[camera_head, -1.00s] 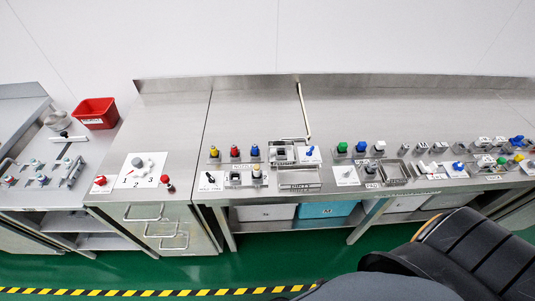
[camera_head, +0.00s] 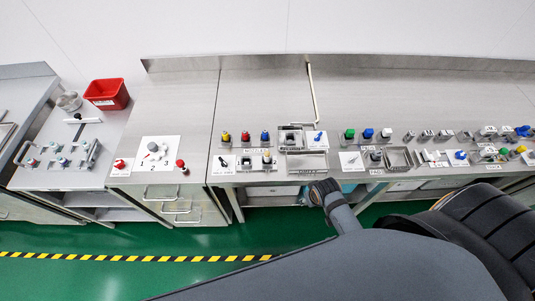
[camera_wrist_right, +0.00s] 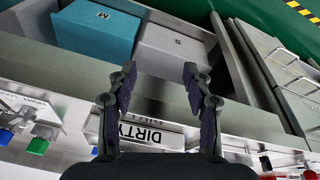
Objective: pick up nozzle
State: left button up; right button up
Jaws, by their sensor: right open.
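I cannot single out one nozzle with certainty. Small yellow (camera_head: 226,137), red (camera_head: 245,137) and blue (camera_head: 265,137) capped pieces stand in a row at the back of the middle bench. A dark slim piece (camera_head: 222,162) lies on a white card in front of them. My right gripper (camera_wrist_right: 159,75) is open and empty in the right wrist view, its two fingers apart near the bench's front edge, by a "DIRTY" label (camera_wrist_right: 150,134). My right arm (camera_head: 345,215) reaches up to the bench front in the head view. My left gripper is out of view.
A teal bin (camera_wrist_right: 97,32) and a grey bin (camera_wrist_right: 170,50) sit under the bench. A red bin (camera_head: 107,93) stands on the left bench. Metal trays (camera_head: 304,162) and several small parts line the front. The bench's rear surface is largely clear.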

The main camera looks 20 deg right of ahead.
jog(key=w+a+r+m+p, duration=0.2)
jog(key=w+r+p, duration=0.15)
jog(key=r, duration=1.05)
notch_tip(320, 180, up, 3)
jog(key=m+g+y, duration=0.1)
jog(key=m+g, duration=0.2)
jog(key=m, duration=0.4)
send_over(267, 153)
jog(key=shift+s+d+r, duration=0.1)
jog(key=shift+d, duration=0.1)
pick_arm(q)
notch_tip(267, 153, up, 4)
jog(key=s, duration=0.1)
pick_arm(e)
notch_tip(267, 153, down, 5)
jog(key=shift+s+d+r, duration=0.1)
jog(key=shift+f, duration=0.5)
jog(key=f+b, duration=0.5)
jog(key=shift+w+a, duration=0.2)
jog(key=shift+a, duration=0.05)
jog(key=shift+r, duration=0.2)
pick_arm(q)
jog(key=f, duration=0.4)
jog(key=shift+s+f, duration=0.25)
pick_arm(e)
grip_shut()
